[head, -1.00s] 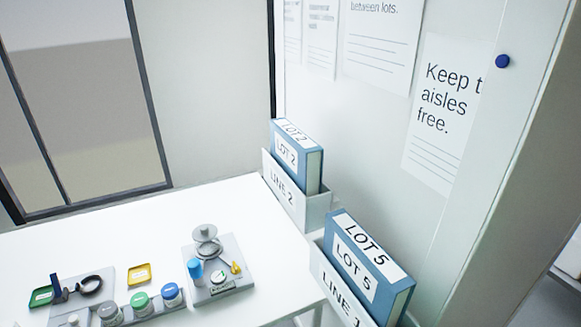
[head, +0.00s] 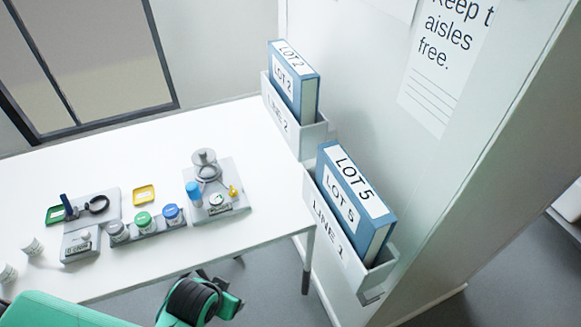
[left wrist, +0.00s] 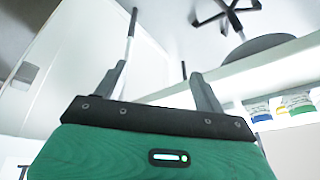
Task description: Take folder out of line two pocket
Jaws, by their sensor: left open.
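The blue LOT 2 folder (head: 294,88) stands upright in the white LINE 2 pocket (head: 283,122), which is on the wall by the table's far right corner. The folder's upper part shows above the pocket rim; its lower part is hidden inside. My left arm comes in at the bottom left of the head view, low in front of the table and well away from the folder. In the left wrist view my left gripper (left wrist: 158,74) is open, with nothing between its fingers. My right gripper is not in view.
A LINE 1 pocket (head: 338,248) with a blue LOT 5 folder (head: 353,205) is on the wall nearer me. The white table (head: 140,172) holds jars, a scale (head: 215,203) and small trays. The table surface beside the LINE 2 pocket is clear.

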